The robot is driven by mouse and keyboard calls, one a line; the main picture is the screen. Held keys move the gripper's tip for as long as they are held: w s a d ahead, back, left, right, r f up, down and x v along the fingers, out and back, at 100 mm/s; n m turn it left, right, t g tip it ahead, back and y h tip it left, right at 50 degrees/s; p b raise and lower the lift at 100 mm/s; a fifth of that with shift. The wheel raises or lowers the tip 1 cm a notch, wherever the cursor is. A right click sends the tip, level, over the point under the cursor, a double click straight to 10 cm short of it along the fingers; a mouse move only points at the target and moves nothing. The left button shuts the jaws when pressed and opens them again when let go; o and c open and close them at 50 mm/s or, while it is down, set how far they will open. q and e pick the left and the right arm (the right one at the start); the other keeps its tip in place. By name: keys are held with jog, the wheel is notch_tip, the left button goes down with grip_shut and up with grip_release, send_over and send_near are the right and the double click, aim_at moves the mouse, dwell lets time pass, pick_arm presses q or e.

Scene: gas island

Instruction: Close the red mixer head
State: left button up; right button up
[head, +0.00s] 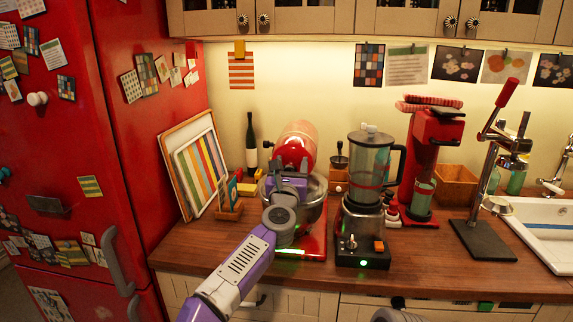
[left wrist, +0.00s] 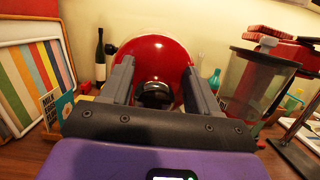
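The red mixer stands on the wooden counter, its red head (head: 299,143) tipped up and back above a steel bowl (head: 316,208). Its red base (head: 317,243) shows below the bowl. My left gripper (head: 290,170) is in front of the raised head. In the left wrist view, my left gripper (left wrist: 160,82) is open, its two fingers spread with the red head (left wrist: 158,55) behind and between them. A dark round part (left wrist: 154,95) of the head sits between the fingers. I cannot tell whether the fingers touch it.
A blender (head: 368,180) stands close right of the mixer. A red juicer-like machine (head: 430,150), a lever press (head: 488,200) and a sink (head: 545,230) are farther right. Framed boards (head: 195,165) and a dark bottle (head: 251,145) stand to the left. The front counter strip is clear.

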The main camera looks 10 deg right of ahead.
pick_arm(q)
jog(key=shift+w+a+f, duration=0.2)
jog(key=shift+w+f, duration=0.15)
jog(key=shift+s+f+b, duration=0.15)
jog(key=shift+s+b, duration=0.05)
jog(key=shift+b, duration=0.25)
jog(key=shift+b+v, duration=0.9)
jog(key=shift+v, duration=0.05)
jog(key=v, duration=0.3)
jog(key=shift+s, duration=0.3)
jog(key=shift+r+v, duration=0.2)
jog(key=shift+v, duration=0.7)
